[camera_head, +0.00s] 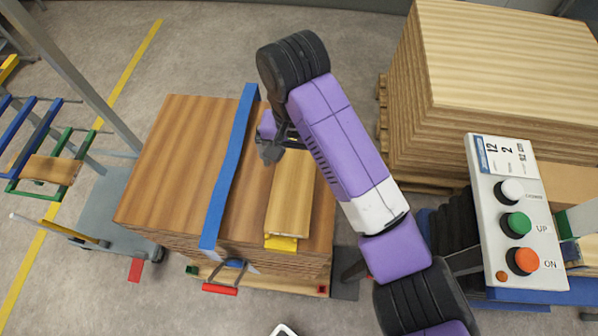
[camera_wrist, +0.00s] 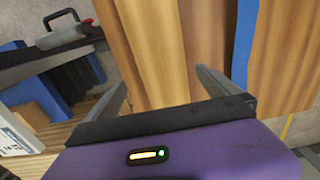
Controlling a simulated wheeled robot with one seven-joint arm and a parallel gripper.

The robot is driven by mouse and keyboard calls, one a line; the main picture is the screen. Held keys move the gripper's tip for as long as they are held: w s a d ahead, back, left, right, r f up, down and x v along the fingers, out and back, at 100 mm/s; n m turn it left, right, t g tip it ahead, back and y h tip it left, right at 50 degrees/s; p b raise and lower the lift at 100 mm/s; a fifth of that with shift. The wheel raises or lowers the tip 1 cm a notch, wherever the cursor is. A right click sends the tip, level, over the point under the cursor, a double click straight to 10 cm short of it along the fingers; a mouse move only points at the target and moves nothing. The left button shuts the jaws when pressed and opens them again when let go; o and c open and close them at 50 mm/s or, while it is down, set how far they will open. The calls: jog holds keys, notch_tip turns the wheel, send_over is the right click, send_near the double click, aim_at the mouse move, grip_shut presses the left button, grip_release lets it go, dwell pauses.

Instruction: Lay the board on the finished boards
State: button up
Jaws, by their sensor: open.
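The finished boards (camera_head: 175,160) form a brown stack on a low pallet, with a blue strap running across the top. A narrow, lighter board (camera_head: 290,200) lies on the right part of this stack, with a yellow piece under its near end. My gripper (camera_head: 270,148) is over the stack near the board's far end, and my arm hides part of that end. In the wrist view my gripper (camera_wrist: 165,82) is open, with its fingers spread to either side of a light board (camera_wrist: 150,50). I cannot tell whether a finger touches it.
A tall stack of pale boards (camera_head: 500,60) stands at the right. A control box (camera_head: 515,215) with several buttons is at the lower right. A cart with blue and green racks (camera_head: 50,150) stands at the left. A red-handled tool (camera_head: 220,289) is at the stack's near edge.

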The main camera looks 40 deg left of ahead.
aim_at(294, 178)
notch_tip(294, 178, down, 2)
jog(key=shift+f+b, duration=0.1)
jog(key=shift+b, duration=0.25)
jog(key=shift+s+a+f+p, duration=0.1)
jog(key=shift+f+p, duration=0.2)
jog(key=shift+f, duration=1)
jog(key=shift+s+f+p, duration=0.1)
jog(key=shift+f+p, duration=0.2)
jog(key=shift+f, duration=0.95)
jog(key=c, duration=1.8)
jog(key=shift+r, duration=0.1)
